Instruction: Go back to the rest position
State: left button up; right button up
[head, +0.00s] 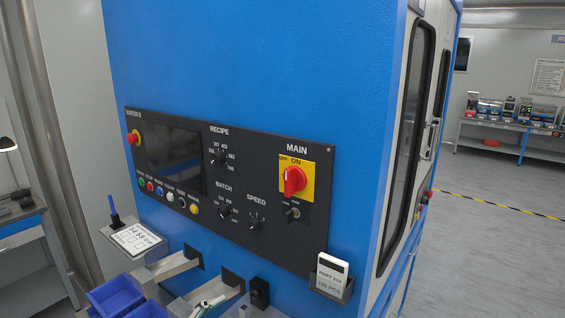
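Neither of my grippers shows in the head view, so I cannot see whether they hold anything. In front of me stands the blue sorter cabinet (260,70) with a black control panel (290,228) on its face. The panel has a dark screen (173,158), a red emergency button (133,138) and a red main switch (294,180) on a yellow plate. Recipe (219,158), batch (225,211) and speed (255,221) knobs sit between the screen and the main switch.
Grey chutes (172,269) and blue bins (122,296) stick out below the panel. A card holder (334,282) and a small shelf with a sheet (135,238) also protrude. Open floor (490,235) lies to the right, with a workbench (510,140) at the back.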

pick_arm(q)
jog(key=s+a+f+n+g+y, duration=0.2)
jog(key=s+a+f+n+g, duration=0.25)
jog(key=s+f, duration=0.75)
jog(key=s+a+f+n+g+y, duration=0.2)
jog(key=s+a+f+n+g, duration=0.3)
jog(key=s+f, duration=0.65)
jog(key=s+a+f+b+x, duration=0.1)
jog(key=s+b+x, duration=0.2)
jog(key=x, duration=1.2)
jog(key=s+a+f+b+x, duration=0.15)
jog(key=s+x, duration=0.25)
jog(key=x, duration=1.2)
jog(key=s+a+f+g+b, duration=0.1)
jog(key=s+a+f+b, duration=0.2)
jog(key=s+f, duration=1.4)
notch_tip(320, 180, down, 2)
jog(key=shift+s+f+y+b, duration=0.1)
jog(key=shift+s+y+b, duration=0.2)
jog(key=shift+b, duration=0.75)
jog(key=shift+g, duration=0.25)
